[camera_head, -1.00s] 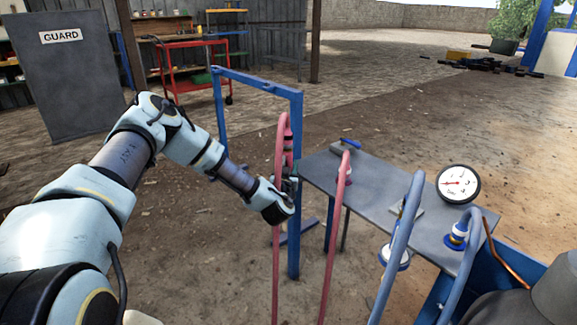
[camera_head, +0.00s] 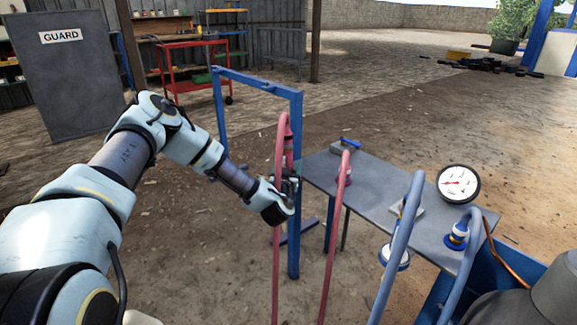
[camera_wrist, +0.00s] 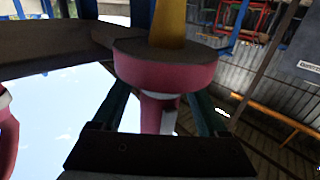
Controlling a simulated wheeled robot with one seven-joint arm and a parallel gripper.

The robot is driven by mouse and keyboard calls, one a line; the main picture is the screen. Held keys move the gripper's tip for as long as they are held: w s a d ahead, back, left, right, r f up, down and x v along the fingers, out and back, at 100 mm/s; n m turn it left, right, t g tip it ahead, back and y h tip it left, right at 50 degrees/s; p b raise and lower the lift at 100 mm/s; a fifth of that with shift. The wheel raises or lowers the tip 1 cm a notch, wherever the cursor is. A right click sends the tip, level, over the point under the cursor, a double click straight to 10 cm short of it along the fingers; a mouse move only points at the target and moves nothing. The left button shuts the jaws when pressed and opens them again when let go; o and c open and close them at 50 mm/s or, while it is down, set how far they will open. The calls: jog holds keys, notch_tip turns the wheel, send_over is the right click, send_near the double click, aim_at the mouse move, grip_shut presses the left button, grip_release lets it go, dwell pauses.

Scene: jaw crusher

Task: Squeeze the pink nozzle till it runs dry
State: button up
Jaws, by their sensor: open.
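The pink nozzle hangs on the blue frame (camera_head: 296,120) in the head view, with a pink hose (camera_head: 277,235) looping up to it. My gripper (camera_head: 289,184) is close below and beside it. In the wrist view, the nozzle's wide pink collar (camera_wrist: 165,70) and narrower pink neck with a white band fill the middle, with a yellow part (camera_wrist: 168,22) above. My gripper's two dark green fingers (camera_wrist: 160,115) stand apart, one on each side of the neck. I cannot tell whether either finger touches it.
A grey table (camera_head: 385,195) to the right carries a second pink hose (camera_head: 334,225), two blue hoses (camera_head: 402,235) and a round pressure gauge (camera_head: 458,183). A grey GUARD panel (camera_head: 68,80) and a red cart (camera_head: 190,70) stand behind. Open dirt ground lies between.

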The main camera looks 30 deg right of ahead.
jog(key=v, duration=1.2)
jog(key=w+a+r+g+y, duration=0.1)
jog(key=a+g+y, duration=0.15)
jog(key=a, duration=0.35)
jog(key=w+a+r+m+g+y, duration=0.1)
jog(key=w+a+r+g, duration=0.15)
jog(key=a, duration=0.35)
jog(key=w+a+r+g+y, duration=0.1)
jog(key=a+g+y, duration=0.15)
jog(key=a, duration=0.35)
jog(key=s+a+r+n+g+y, duration=0.25)
jog(key=s+a+r+n, duration=0.2)
jog(key=s+a, duration=0.45)
jog(key=s+a+r+n+g+y, duration=0.25)
jog(key=s+a+r, duration=0.3)
jog(key=a, duration=0.65)
jog(key=w+p+v, duration=0.2)
jog(key=p+v, duration=1.2)
jog(key=p, duration=0.1)
jog(key=shift+r+g+h+p, duration=0.3)
jog(key=shift+r+g+h, duration=0.05)
jog(key=shift+r+h, duration=0.1)
jog(key=shift+w+a, duration=0.1)
